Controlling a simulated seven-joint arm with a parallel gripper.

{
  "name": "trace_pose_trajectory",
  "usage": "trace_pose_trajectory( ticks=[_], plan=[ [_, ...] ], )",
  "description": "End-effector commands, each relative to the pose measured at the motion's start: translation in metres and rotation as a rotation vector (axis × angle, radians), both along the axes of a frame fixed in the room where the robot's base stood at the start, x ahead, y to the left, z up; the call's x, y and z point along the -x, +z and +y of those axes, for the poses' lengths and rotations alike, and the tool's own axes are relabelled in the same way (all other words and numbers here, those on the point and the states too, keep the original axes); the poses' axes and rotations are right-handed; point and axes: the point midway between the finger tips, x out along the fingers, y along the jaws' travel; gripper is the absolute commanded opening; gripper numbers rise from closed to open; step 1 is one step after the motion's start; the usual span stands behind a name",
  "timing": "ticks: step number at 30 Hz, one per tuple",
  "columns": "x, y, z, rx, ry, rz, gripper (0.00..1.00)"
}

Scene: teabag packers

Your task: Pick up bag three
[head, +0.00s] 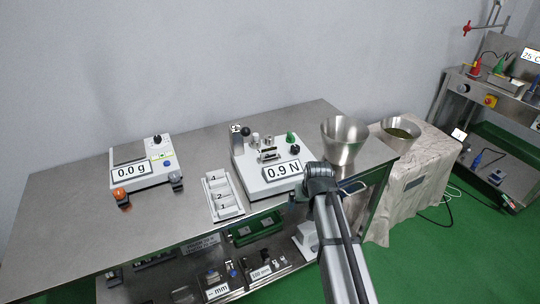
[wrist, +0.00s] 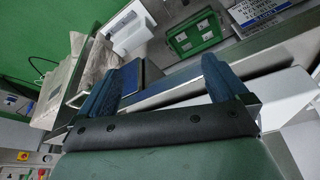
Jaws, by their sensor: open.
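A white rack (head: 222,197) with numbered slots stands on the steel bench in the head view. Labels 4, 2 and 1 can be read; I cannot make out a 3 or clearly tell any bag apart. My gripper (head: 294,197) is to the right of the rack, near the bench's front edge, and small in the head view. In the wrist view my gripper (wrist: 165,72) shows two blue fingers spread wide with nothing held between them. The rack is not seen in the wrist view.
A tester reading 0.9 N (head: 240,160) stands between rack and steel funnel (head: 343,140). A scale reading 0.0 g (head: 141,178) stands left. A green crate (head: 252,229) sits on the shelf below, also in the wrist view (wrist: 194,36). The bench's left part is clear.

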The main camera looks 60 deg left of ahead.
Motion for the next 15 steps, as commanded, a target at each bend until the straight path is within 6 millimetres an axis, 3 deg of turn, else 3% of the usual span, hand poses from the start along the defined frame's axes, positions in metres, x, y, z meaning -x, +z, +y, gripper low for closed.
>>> trace_pose_trajectory(
  ticks=[1, 3, 8, 15],
  plan=[
    [0.007, 0.024, 0.027, -0.025, 0.025, -0.009, 1.00],
    [0.018, 0.053, 0.053, -0.053, 0.053, -0.019, 1.00],
    [0.035, 0.118, 0.104, -0.110, 0.107, -0.035, 1.00],
    [0.024, 0.199, 0.165, -0.157, 0.158, -0.052, 1.00]
  ],
)
